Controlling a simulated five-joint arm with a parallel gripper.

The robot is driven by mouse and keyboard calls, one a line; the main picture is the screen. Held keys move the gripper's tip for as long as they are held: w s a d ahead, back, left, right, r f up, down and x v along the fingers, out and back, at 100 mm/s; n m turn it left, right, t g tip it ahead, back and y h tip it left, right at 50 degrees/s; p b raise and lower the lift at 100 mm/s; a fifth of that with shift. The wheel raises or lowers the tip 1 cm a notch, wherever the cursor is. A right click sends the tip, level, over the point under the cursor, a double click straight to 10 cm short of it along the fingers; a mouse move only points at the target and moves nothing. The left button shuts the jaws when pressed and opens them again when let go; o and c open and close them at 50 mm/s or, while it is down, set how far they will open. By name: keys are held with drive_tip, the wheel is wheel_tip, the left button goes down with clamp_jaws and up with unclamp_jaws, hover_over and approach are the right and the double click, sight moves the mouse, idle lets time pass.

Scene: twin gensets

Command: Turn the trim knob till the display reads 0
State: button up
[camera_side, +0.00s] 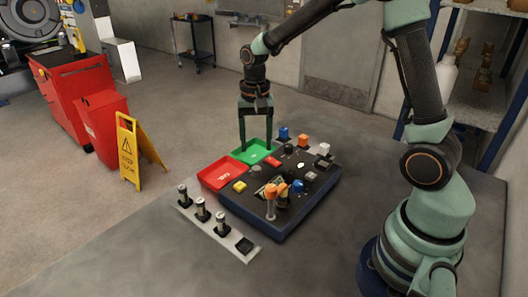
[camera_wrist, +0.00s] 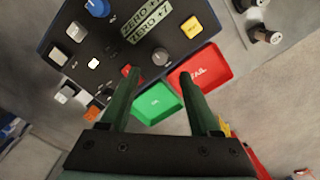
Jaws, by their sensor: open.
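The dark control panel (camera_side: 318,190) lies on the bench, and it also shows in the wrist view (camera_wrist: 115,60). In the wrist view a plate with lettering like "ZERO +" (camera_wrist: 147,22) sits on it; I cannot read a number there. A round grey knob (camera_wrist: 160,57) sits near the plate, and a blue knob (camera_wrist: 97,7) is at the top. I cannot tell which knob is the trim knob. My gripper (camera_side: 256,149) is open and empty, pointing down over the green tray at the panel's far edge. Its fingers (camera_wrist: 158,78) show apart in the wrist view.
A green tray (camera_wrist: 158,103) and a red tray marked FAIL (camera_wrist: 203,67) adjoin the panel. A strip with several dark cylinders (camera_side: 219,218) stands in front. Orange-topped levers (camera_side: 270,196) rise from the panel. The bench's left front is clear.

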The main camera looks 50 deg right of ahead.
sight(256, 168)
wheel_tip(256, 168, down, 7)
drive_tip(key=shift+f, duration=0.15)
drive_tip(key=shift+c, duration=0.3)
clamp_jaws()
